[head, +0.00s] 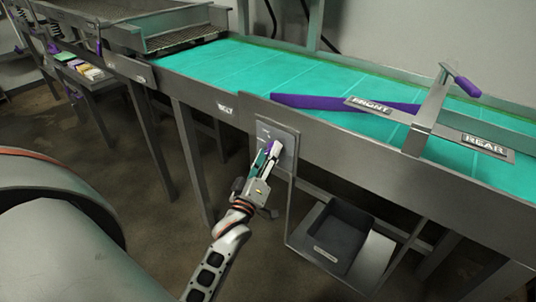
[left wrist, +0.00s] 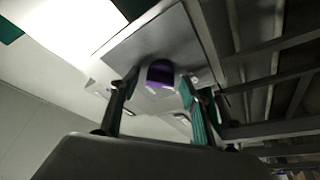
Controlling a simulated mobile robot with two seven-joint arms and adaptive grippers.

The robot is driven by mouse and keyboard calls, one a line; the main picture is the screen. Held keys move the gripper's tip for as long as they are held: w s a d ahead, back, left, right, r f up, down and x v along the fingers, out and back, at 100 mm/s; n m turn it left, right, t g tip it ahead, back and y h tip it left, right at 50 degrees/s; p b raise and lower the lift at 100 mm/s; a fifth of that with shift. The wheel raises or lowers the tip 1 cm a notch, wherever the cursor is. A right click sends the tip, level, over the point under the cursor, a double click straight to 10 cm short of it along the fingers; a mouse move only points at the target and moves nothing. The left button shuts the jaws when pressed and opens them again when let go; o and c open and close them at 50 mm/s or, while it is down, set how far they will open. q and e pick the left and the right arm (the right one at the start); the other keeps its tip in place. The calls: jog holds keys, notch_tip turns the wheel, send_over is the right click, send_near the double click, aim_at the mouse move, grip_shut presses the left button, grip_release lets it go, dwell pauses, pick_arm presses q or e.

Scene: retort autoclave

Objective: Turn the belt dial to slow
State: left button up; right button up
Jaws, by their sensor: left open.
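The belt dial (left wrist: 160,73) has a purple knob and sits on a grey control panel (head: 290,148) on the side of the conveyor. In the head view my left gripper (head: 268,150) is at this panel and mostly hides the dial. In the left wrist view my left gripper (left wrist: 156,100) is open, with one finger on each side of the purple knob. I cannot tell whether the fingers touch it. The dial's markings are not readable. My right gripper is not in view.
The conveyor has a teal belt (head: 240,62) and a "BELT" label (head: 224,108). A purple diverter arm (head: 345,102) lies across the belt, near the FRONT and REAR plates. A dark bin (head: 337,235) stands below the panel. Open floor lies left of the conveyor legs.

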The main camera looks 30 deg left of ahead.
pick_arm(q)
jog(key=c, duration=1.1)
jog(key=shift+m, duration=0.3)
jog(key=m+h, duration=0.1)
jog(key=m, duration=0.2)
jog(key=m+t+h, duration=0.1)
jog(key=m, duration=0.1)
jog(key=shift+a+f+m+h, duration=0.1)
jog(key=shift+m+h, duration=0.3)
jog(key=shift+a+m+h, duration=0.1)
jog(key=shift+m+h, duration=0.9)
jog(key=shift+m, duration=0.85)
jog(key=shift+m+h, duration=1)
jog(key=shift+m, duration=0.85)
jog(key=o, duration=1.1)
